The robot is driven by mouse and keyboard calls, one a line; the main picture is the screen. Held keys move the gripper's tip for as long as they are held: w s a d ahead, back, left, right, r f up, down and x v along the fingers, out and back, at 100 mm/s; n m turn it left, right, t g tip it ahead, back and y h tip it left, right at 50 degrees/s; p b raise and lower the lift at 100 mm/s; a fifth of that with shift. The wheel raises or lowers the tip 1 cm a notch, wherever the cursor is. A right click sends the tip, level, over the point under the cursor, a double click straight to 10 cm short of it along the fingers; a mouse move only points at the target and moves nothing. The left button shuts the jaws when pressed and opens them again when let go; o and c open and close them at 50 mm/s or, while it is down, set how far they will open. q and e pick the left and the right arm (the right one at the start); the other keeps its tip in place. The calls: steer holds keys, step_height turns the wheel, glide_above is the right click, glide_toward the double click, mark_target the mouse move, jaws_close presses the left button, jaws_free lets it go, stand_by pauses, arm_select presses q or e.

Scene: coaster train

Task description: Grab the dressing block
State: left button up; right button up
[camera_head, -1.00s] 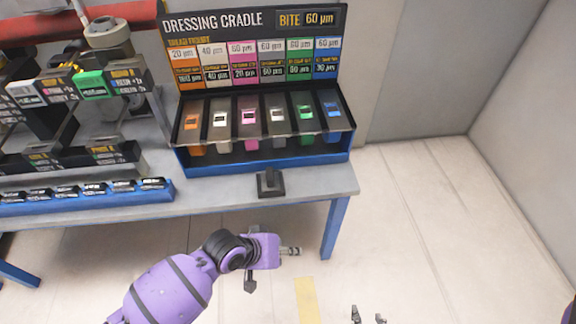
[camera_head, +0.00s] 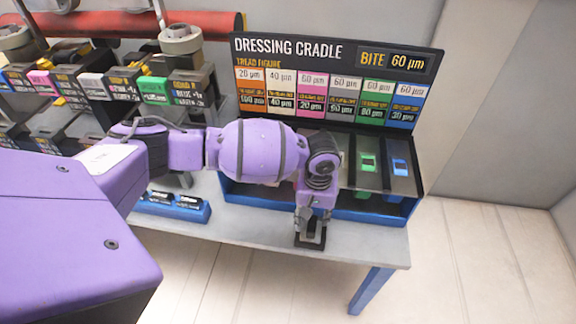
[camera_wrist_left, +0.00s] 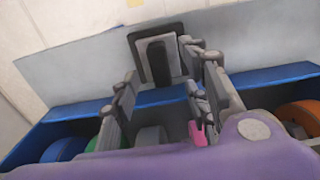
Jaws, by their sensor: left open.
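The dressing block (camera_head: 322,240) is a small dark block with a grey face, on the grey table near its front edge. It also shows in the left wrist view (camera_wrist_left: 143,45), at the top middle, with a black raised part in its centre. My left gripper (camera_head: 309,226) is open and points down over the block, hiding part of it in the head view. In the left wrist view its fingers (camera_wrist_left: 158,70) stand to either side of the block's raised part. I cannot tell whether they touch it. My right gripper is not in view.
The blue-edged dressing cradle (camera_head: 385,213) stands just behind the block, with its sign (camera_head: 330,80) above. My left arm covers several of its slots. A rack of labelled blocks (camera_head: 150,90) stands at the left. The table (camera_head: 365,245) is clear to the right.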

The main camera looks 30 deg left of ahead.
mark_target(313, 223)
arm_select(q)
steer(key=f, duration=0.4)
steer(key=shift+w, duration=0.2)
steer(key=shift+f, duration=0.35)
steer(key=c, duration=0.8)
jaws_close()
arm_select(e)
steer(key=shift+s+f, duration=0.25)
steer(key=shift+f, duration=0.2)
